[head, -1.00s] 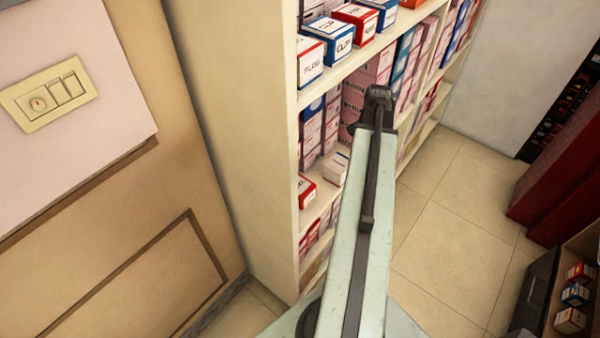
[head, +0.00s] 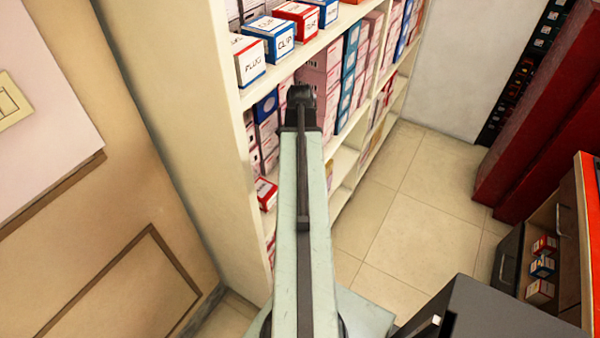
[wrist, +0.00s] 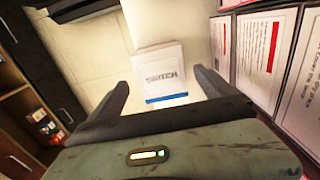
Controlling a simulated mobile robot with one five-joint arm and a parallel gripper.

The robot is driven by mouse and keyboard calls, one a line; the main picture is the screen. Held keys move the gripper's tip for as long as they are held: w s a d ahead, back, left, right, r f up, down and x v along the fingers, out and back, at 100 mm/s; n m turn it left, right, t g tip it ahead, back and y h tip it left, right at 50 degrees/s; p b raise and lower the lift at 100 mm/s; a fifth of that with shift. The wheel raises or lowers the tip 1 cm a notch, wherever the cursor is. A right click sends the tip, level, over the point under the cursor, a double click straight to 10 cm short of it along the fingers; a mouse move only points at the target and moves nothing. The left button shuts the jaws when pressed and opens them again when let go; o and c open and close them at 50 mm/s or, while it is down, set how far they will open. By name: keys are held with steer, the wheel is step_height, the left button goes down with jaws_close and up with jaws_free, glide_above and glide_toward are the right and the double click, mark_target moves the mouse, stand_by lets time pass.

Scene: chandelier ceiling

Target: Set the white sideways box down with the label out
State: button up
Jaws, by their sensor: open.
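A white box (wrist: 160,72) with a blue edge band shows in the wrist view, its dark "SWITCH" lettering upside down on the face toward me. It lies ahead of my gripper (wrist: 160,88), roughly between the two spread fingers, with no visible contact. My gripper is open and empty. In the head view my arm reaches toward the shelf unit (head: 190,110) and hides most of what is behind it, so I cannot make out the white box there.
Upper-shelf boxes include one marked PLUG (head: 250,62) and one marked CLIP (head: 283,46). A red-and-white box (head: 266,194) sits on a lower shelf. White boxes (wrist: 262,55) stand close on the right in the wrist view. Tiled floor (head: 400,200) is clear; a cabinet (head: 555,225) stands right.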

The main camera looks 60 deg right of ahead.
step_height(320, 180, down, 6)
steer(key=b, duration=0.5)
steer(key=shift+w+f, duration=0.1)
steer(key=shift+f, duration=0.1)
steer(key=shift+r, duration=0.2)
steer(key=c, duration=1.7)
step_height(320, 180, up, 10)
steer(key=p, duration=1)
steer(key=shift+r, duration=0.2)
steer(key=shift+f, duration=0.1)
